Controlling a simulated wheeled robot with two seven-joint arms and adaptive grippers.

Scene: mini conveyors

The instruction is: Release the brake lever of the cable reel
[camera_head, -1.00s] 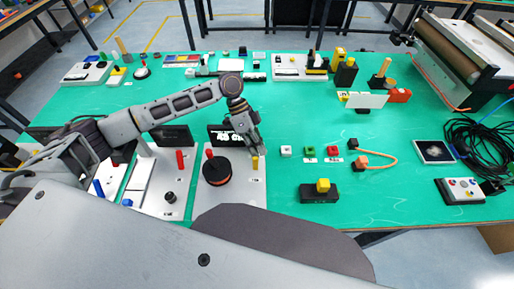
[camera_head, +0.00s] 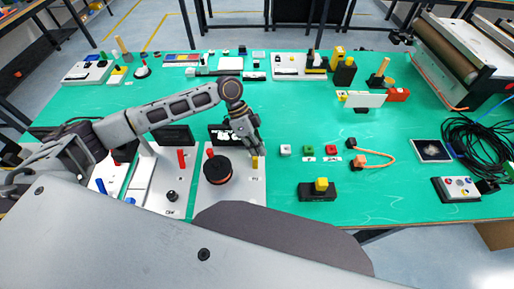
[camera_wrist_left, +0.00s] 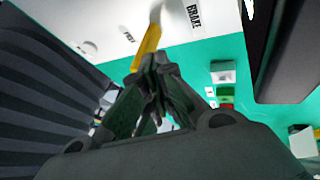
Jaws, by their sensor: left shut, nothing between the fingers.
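The cable reel, a black spool (camera_head: 217,171) with a red rim, sits on a pale grey plate (camera_head: 232,207) left of centre. Its yellow brake lever (camera_head: 255,162) stands near the plate's right side. In the left wrist view the lever (camera_wrist_left: 148,44) is a yellow bar beside a "BRAKE" label (camera_wrist_left: 194,17) and a "FREE" label (camera_wrist_left: 128,34). My left gripper (camera_head: 257,148) is shut and empty, its tips right at the lever. In the left wrist view the fingertips (camera_wrist_left: 154,65) meet at the lever's near end; whether they touch it I cannot tell. My right gripper is not in view.
Another pale plate with a red lever (camera_head: 181,159) and a black knob (camera_head: 172,196) lies to the left. Small white, green and red blocks (camera_head: 309,150) and a black box with a yellow button (camera_head: 321,185) stand to the right. The green table between them is clear.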

